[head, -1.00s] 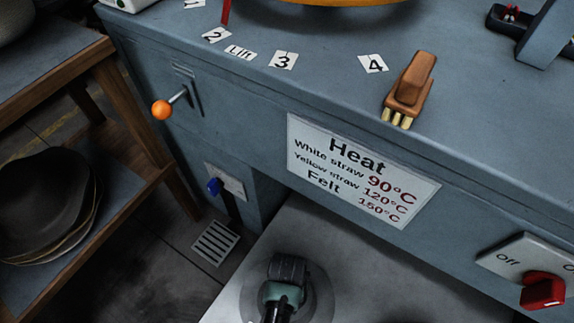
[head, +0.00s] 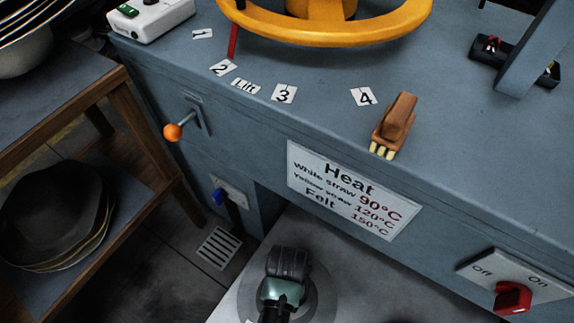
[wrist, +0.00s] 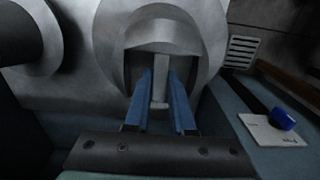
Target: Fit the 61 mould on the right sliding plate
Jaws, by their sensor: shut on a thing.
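In the wrist view, the blue fingers of my gripper (wrist: 160,84) are shut on the upright bar of a round grey metal piece (wrist: 192,35), which I take to be the mould. No number shows on it. In the head view, its round grey rim (head: 326,288) shows around my wrist, over a pale grey flat surface (head: 385,275). My wrist and hand hide its middle and the fingers there. I cannot tell whether it rests on that surface or is held above it. No label identifies the right sliding plate.
The blue-grey press body has a heat sign (head: 350,190), a red off/on switch (head: 512,298), an orange-knobbed lever (head: 173,132) and a blue knob (head: 220,196). A wooden brush (head: 394,125) and a yellow wheel (head: 340,32) are on top. Dark hats (head: 55,210) lie on the left shelf.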

